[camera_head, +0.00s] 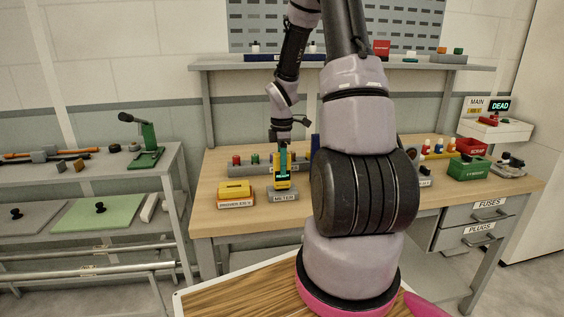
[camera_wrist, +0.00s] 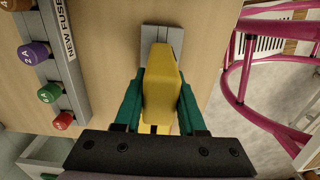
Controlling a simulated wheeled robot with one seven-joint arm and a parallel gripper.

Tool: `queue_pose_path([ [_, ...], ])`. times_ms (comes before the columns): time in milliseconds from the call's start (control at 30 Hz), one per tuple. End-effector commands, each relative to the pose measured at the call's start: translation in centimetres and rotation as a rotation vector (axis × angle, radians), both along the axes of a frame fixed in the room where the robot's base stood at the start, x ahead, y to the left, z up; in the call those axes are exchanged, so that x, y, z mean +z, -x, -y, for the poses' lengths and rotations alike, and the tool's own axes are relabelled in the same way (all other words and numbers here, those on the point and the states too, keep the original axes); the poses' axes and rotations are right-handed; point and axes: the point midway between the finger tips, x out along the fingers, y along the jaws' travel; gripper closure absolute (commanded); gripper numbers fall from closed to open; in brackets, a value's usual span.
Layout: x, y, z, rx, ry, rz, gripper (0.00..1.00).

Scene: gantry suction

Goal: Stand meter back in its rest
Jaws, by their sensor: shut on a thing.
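The yellow meter (camera_head: 283,183) is upright at the grey rest (camera_head: 284,197) marked METER, on the front left part of the wooden bench. My gripper (camera_head: 282,165) comes down from above and is shut on the meter. In the wrist view the green fingers of my gripper (camera_wrist: 161,85) press on both sides of the yellow meter (camera_wrist: 162,90). The grey rest (camera_wrist: 162,38) shows beyond the meter's end, and the meter covers part of it. I cannot tell whether the meter's foot is fully seated in the rest.
A fuse rack (camera_wrist: 48,55) with several coloured knobs stands behind. A green bin (camera_head: 468,168) is at the right. The wooden bench (camera_head: 225,222) is bare in front of the rest.

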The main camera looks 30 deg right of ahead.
Motion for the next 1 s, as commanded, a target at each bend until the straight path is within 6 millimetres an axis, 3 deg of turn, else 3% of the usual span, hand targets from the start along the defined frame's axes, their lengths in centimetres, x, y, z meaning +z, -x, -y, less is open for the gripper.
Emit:
queue_pose_path([
  [167, -0.7, 0.0, 0.0, -0.001, 0.0, 0.0, 1.0],
  [200, -0.7, 0.0, 0.0, -0.001, 0.0, 0.001, 0.53],
  [267, -0.7, 0.0, 0.0, -0.001, 0.0, 0.001, 0.3],
  [300, -0.7, 0.0, 0.0, -0.001, 0.0, 0.001, 0.25],
  [667, -0.2, 0.0, 0.0, -0.001, 0.0, 0.001, 0.25],
  [1000, 5.9, -0.1, 0.1, -0.003, 0.003, 0.005, 0.25],
])
